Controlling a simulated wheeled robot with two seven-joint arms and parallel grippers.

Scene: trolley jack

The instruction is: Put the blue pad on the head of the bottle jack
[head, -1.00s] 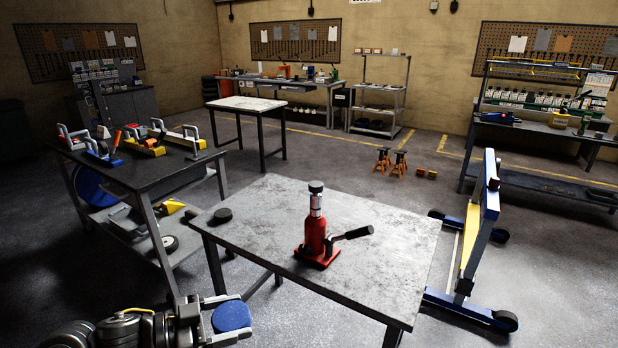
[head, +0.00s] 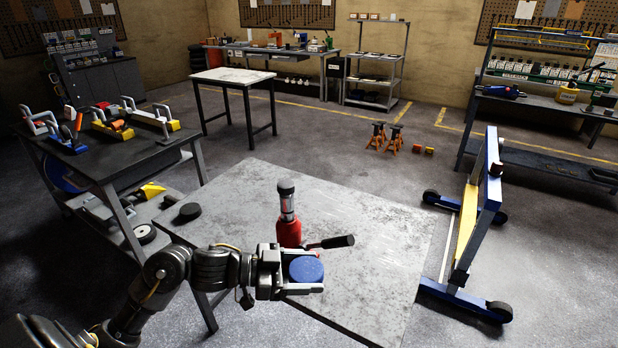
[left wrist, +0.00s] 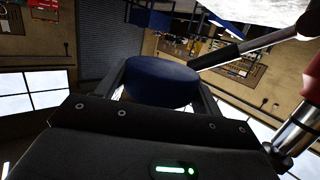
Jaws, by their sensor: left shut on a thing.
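The blue pad (head: 306,269) is a round disc held flat between the fingers of my left gripper (head: 304,270), which is shut on it. It also shows in the left wrist view (left wrist: 162,82) between the two fingers. The red bottle jack (head: 288,230) stands upright on the grey table (head: 370,220), with a black top on its silver ram (head: 287,188). Its handle (head: 330,242) points right. The pad is apart from the jack's head. My right gripper is not in view.
A black round disc (head: 189,212) lies at the table's left corner. A dark trolley (head: 100,160) with clamps stands at the left. A blue and yellow frame on wheels (head: 474,230) stands right of the table. The table's right part is clear.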

